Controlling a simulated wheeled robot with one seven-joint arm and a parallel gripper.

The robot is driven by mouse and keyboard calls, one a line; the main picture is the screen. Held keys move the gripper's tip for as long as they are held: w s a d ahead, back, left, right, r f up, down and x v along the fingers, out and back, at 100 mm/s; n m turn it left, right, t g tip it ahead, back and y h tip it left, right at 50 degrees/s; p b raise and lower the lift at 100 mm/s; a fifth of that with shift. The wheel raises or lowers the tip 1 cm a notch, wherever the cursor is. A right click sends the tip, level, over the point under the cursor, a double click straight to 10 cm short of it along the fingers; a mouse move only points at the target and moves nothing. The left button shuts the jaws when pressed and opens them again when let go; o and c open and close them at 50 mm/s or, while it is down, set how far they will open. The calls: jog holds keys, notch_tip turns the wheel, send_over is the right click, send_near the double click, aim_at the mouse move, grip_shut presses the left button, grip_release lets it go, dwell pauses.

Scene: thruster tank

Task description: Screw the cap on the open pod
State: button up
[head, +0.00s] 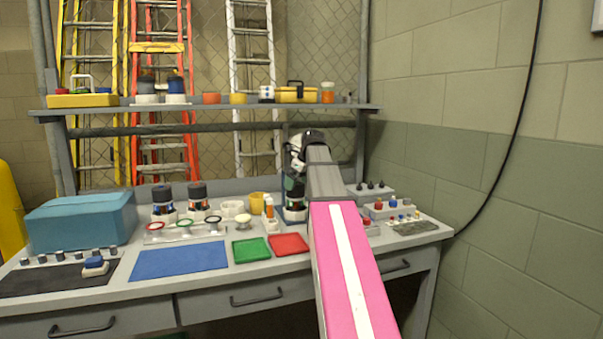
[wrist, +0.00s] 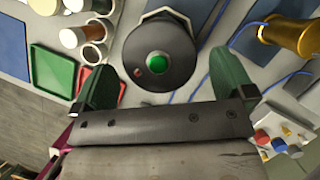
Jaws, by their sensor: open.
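My gripper (wrist: 162,78) is open, its two green fingers apart, one on each side of a dark round pod (wrist: 158,52) seen from above. The pod's dark top has a green round centre and a small reddish spot. A pale angular collar shows behind it. In the head view my gripper (head: 293,168) points down over this pod's place at the back of the bench and partly hides it. Two more dark pods with white bases, a left one (head: 162,203) and a right one (head: 198,198), stand to the left. I cannot tell which item is the cap.
A white ring (head: 232,208), a yellow cup (head: 258,204) and an orange bottle (head: 269,206) stand left of the gripper. Green (head: 251,250) and red (head: 288,244) trays lie in front. A brass cylinder (wrist: 292,36) and blue cables lie right in the wrist view.

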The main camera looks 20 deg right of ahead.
aim_at(297, 184)
jog(key=shift+x, duration=1.7)
jog(key=c, duration=0.9)
jog(key=shift+o, duration=0.6)
jog(key=shift+c, duration=0.3)
jog(key=shift+s+m+h, duration=0.1)
jog(key=shift+m+h, duration=0.3)
jog(key=shift+m, duration=0.6)
jog(key=m+h, duration=0.1)
jog(key=m, duration=0.4)
jog(key=shift+t+h, duration=0.4)
